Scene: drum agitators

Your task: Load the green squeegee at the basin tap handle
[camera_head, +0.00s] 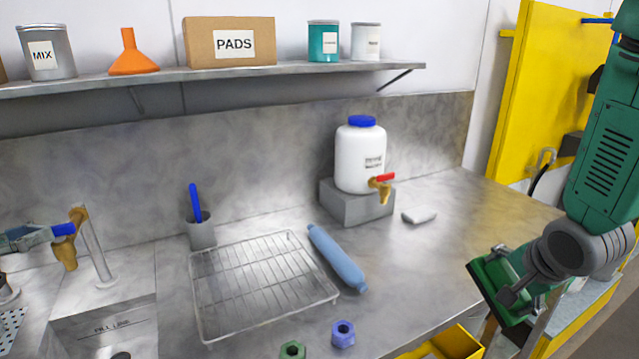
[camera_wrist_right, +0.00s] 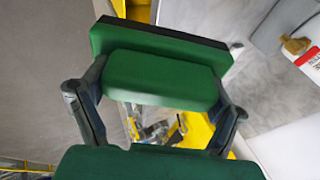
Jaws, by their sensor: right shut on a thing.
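The green squeegee (camera_head: 490,285) is in my right gripper (camera_head: 520,290), held over the bench's right front edge. In the right wrist view the squeegee (camera_wrist_right: 155,42) is a green block with a dark edge, and the right gripper's fingers (camera_wrist_right: 158,105) stand on either side of its green lower part. The basin tap (camera_head: 66,255) is brass with a blue handle (camera_head: 63,229), above the basin at the left. My left gripper (camera_head: 45,235) is at the blue handle; whether its jaws are closed on it is unclear. The squeegee is far from this tap.
A wire rack (camera_head: 255,280), blue roller (camera_head: 338,258) and blue-handled brush in a cup (camera_head: 201,232) lie between tap and squeegee. A white jug (camera_head: 360,160) with a red-handled tap stands on a grey block (camera_head: 355,203). A yellow bin (camera_head: 455,342) sits below the right gripper.

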